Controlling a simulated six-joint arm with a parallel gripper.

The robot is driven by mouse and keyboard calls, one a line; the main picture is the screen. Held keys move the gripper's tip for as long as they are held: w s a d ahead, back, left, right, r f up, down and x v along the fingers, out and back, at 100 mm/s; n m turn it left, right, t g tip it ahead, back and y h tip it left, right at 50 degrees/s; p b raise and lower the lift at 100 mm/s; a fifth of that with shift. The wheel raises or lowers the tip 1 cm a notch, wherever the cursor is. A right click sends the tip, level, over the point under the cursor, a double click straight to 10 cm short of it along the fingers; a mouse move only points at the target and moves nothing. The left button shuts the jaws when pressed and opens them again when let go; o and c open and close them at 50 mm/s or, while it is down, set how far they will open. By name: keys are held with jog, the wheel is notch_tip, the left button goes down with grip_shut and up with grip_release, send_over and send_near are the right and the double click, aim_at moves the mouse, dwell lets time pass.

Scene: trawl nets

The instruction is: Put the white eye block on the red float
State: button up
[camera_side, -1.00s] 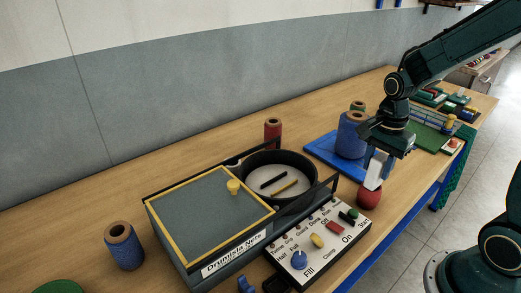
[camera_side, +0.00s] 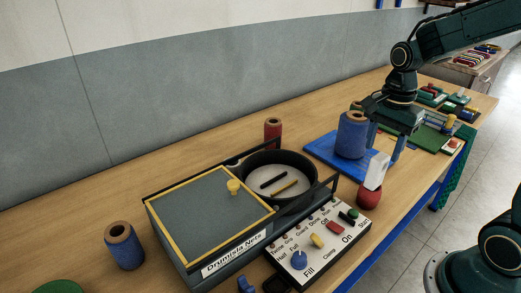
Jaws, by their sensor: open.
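The white eye block (camera_side: 376,171) stands slightly tilted on top of the red float (camera_side: 368,196), near the table's front edge at the right of the control panel. The block appears to touch the float; the exact contact is too small to tell. My gripper (camera_side: 383,142) is open, above and behind the block, with its fingers pointing down and clear of it. One finger is partly hidden behind the blue spool.
A blue spool (camera_side: 351,137) stands on a blue mat (camera_side: 318,147) left of my gripper. A black round pan (camera_side: 307,164), a grey lidded box (camera_side: 207,213) and a control panel (camera_side: 318,244) lie to the left. A green board (camera_side: 432,141) lies behind on the right.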

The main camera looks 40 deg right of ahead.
notch_tip(320, 180, up, 6)
jog(key=shift+r, duration=0.25)
dwell(0.6)
jog(key=s+a+r+n+t, duration=0.2)
jog(key=s+a+n+t, duration=0.3)
jog(key=n, duration=1.3)
jog(key=s+a, duration=0.3)
jog(key=s, duration=0.3)
jog(key=shift+a+r+t, duration=0.15)
jog(key=shift+a+t, duration=0.1)
jog(key=shift+t, duration=0.05)
